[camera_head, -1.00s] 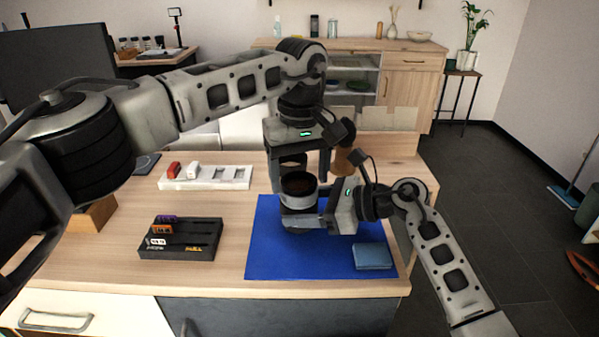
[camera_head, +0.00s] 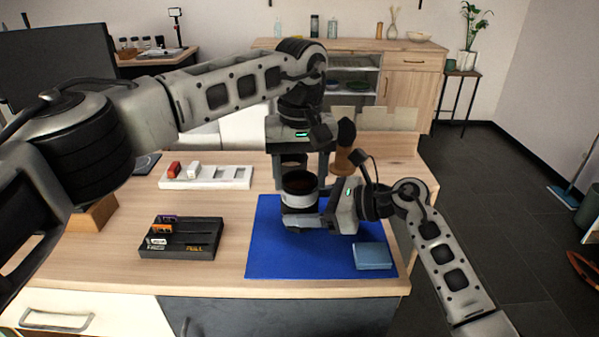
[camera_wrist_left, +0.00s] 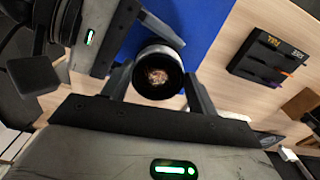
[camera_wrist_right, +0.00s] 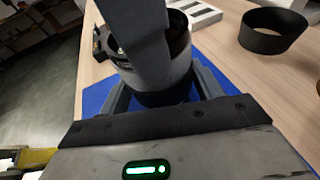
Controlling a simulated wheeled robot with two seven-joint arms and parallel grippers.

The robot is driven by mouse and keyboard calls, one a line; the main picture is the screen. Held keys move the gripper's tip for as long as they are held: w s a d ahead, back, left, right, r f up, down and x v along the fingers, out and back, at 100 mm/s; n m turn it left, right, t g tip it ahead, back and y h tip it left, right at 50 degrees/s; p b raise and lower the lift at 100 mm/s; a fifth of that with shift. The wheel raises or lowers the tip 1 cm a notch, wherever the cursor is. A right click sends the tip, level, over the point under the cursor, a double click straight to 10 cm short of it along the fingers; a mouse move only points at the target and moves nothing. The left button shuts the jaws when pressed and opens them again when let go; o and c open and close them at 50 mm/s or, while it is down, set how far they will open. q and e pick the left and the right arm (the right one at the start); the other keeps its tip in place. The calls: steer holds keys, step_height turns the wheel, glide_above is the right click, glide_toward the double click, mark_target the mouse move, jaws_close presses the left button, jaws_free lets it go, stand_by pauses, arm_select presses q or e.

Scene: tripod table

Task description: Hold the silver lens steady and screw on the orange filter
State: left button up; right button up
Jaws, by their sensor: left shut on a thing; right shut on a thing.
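The silver lens (camera_head: 291,200) stands upright over the blue mat (camera_head: 268,252), with a silver band and a dark, round top opening. My right gripper (camera_head: 306,213) is shut around its lower part from the right; its fingers flank the lens (camera_wrist_right: 160,78) in the right wrist view. My left gripper (camera_head: 300,180) points down from above, its fingers closed on opposite sides of the lens's top rim. Brownish glass shows inside the rim in the left wrist view (camera_wrist_left: 158,75); I cannot make out a separate orange filter ring there. An orange-edged piece (camera_head: 162,228) sits in the black case.
The black slotted case (camera_head: 180,252) also holds a purple-edged piece. A white tray (camera_head: 235,178) with red and white blocks lies behind it. A blue-grey folded cloth or pouch (camera_head: 373,256) lies on the mat. A black ring (camera_wrist_right: 268,30) stands behind the lens.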

arm_select(q)
steer(key=shift+w+a+f, duration=0.1)
steer(key=shift+w, duration=0.2)
steer(key=m, duration=0.3)
steer(key=shift+a, duration=0.15)
steer(key=shift+f, duration=0.1)
steer(key=shift+m, duration=0.6)
steer(key=shift+a+m, duration=0.1)
steer(key=shift+m, duration=0.8)
